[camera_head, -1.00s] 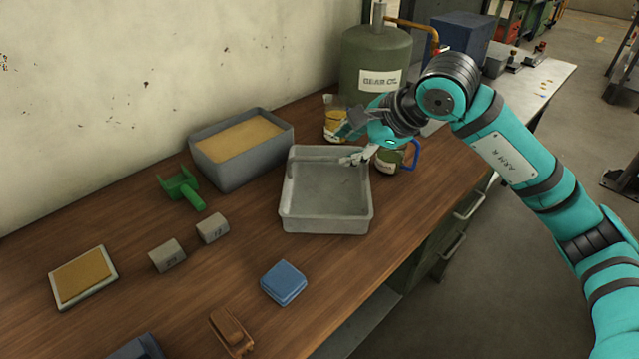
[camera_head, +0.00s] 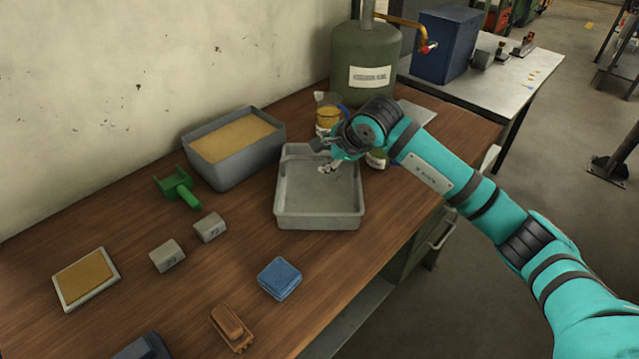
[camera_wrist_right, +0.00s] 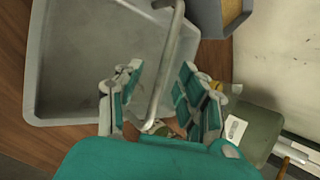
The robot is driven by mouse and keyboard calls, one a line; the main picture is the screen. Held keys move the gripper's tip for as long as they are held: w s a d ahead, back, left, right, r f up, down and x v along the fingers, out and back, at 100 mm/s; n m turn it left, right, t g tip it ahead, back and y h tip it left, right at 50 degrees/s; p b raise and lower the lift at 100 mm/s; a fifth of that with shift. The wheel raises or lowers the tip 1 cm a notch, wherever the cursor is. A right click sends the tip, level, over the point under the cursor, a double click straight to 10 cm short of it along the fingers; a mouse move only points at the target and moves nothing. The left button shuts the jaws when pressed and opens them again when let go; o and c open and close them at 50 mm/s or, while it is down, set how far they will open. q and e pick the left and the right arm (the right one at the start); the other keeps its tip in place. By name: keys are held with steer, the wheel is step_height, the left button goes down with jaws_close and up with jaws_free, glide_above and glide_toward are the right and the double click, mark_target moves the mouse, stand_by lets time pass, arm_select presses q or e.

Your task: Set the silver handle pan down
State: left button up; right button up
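The pan (camera_head: 318,217) is a grey, shallow, square vessel resting on the wooden bench, with a silver bar handle along its far side. In the right wrist view the silver handle (camera_wrist_right: 168,62) runs between the fingers of my right gripper (camera_wrist_right: 160,85), with a gap visible beside it. My right gripper (camera_head: 326,166) is open over the far right part of the pan (camera_wrist_right: 70,122). The far end of the handle is partly hidden by the gripper in the head view. My left gripper is not in view.
A sand-filled grey bin (camera_head: 230,172) stands left of the pan. A green scoop (camera_head: 178,187), two grey blocks, a blue pad (camera_head: 279,278) and a brown brush-like piece (camera_head: 231,326) lie nearer. A jar (camera_head: 326,112) and green tank (camera_head: 364,60) stand behind.

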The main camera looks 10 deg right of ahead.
mark_target(317, 157)
steer(key=p+x, duration=0.1)
steer(key=x, duration=0.3)
steer(key=shift+w+a+r, duration=0.1)
steer(key=shift+w+a, duration=0.1)
steer(key=shift+w, duration=0.05)
steer(key=shift+c, duration=0.5)
jaws_close()
steer(key=shift+r, duration=0.2)
